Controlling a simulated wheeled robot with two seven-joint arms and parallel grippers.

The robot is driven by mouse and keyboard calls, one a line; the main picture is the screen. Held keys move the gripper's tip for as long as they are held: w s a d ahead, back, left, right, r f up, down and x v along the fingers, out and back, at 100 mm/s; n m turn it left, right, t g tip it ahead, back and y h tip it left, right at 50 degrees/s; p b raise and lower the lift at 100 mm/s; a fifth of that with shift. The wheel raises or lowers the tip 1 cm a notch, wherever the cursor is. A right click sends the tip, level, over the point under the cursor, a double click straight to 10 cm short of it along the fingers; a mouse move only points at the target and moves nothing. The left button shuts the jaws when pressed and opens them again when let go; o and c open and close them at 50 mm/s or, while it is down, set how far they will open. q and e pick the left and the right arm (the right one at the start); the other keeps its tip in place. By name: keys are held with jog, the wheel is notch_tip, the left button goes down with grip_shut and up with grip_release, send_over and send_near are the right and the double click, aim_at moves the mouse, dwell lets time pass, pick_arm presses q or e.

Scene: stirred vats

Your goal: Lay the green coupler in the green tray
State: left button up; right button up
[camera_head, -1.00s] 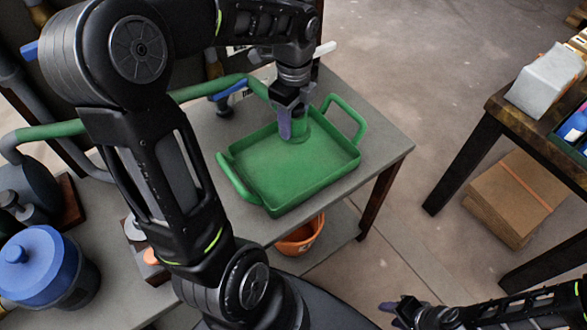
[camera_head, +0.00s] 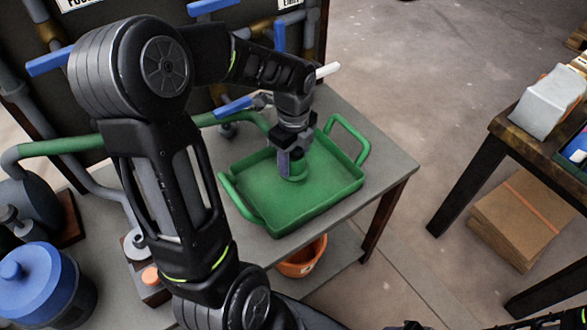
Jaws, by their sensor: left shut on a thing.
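The green tray (camera_head: 318,203) has two raised handles and sits on the grey table. My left gripper (camera_head: 291,166) points down into the back part of the tray, shut on the green coupler (camera_head: 295,177). The coupler is a short green cylinder, partly hidden by the fingers. It is at or just above the tray floor; I cannot tell whether it touches. My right gripper (camera_head: 408,327) shows only as a dark sliver at the bottom edge, and its fingers cannot be made out.
A green pipe (camera_head: 62,146) runs behind the tray to a valve with a blue lever (camera_head: 232,107). A blue-lidded vat (camera_head: 38,283) stands at the lower left. An orange bucket (camera_head: 302,260) is under the table. Another table (camera_head: 519,133) stands at the right.

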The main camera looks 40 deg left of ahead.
pick_arm(q)
jog(key=shift+f, duration=1.8)
jog(key=shift+f+b, duration=0.15)
jog(key=shift+b, duration=0.15)
jog(key=o, duration=1.5)
notch_tip(320, 180, up, 12)
jog(key=shift+r+p, duration=0.15)
jog(key=shift+p, duration=0.55)
